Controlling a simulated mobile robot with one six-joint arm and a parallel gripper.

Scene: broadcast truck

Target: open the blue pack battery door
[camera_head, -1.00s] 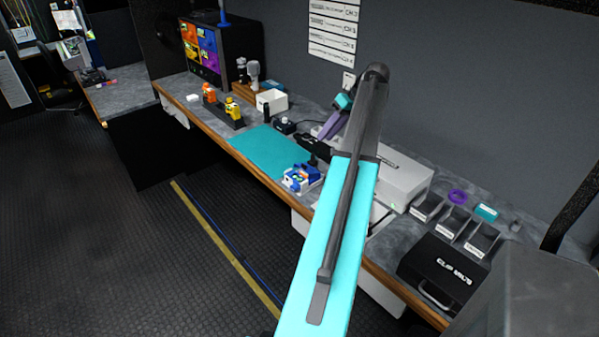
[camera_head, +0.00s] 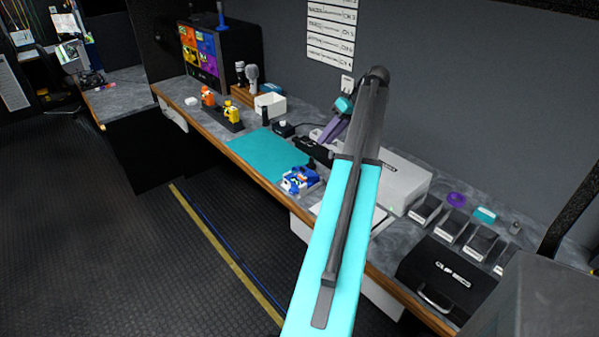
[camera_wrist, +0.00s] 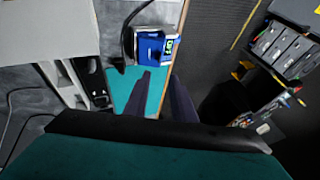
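The blue pack (camera_head: 299,181), blue and white, sits at the front edge of the bench, by the teal mat. In the wrist view the blue pack (camera_wrist: 150,50) shows a blue face with a yellow-green display, ahead of my fingers. I cannot make out the edges of its battery door or whether it is open. My gripper (camera_wrist: 160,88) has two dark purple fingers with a gap between them; nothing shows in the gap. The fingers look apart from the pack. In the head view my arm hides part of the bench right of the pack.
The teal mat (camera_head: 265,152) lies left of the pack. An orange and a yellow pack (camera_head: 231,111) stand on a dark holder farther left. A light grey box (camera_head: 400,184), labelled bins (camera_head: 451,222) and a black case (camera_head: 440,278) are to the right. The floor in front is clear.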

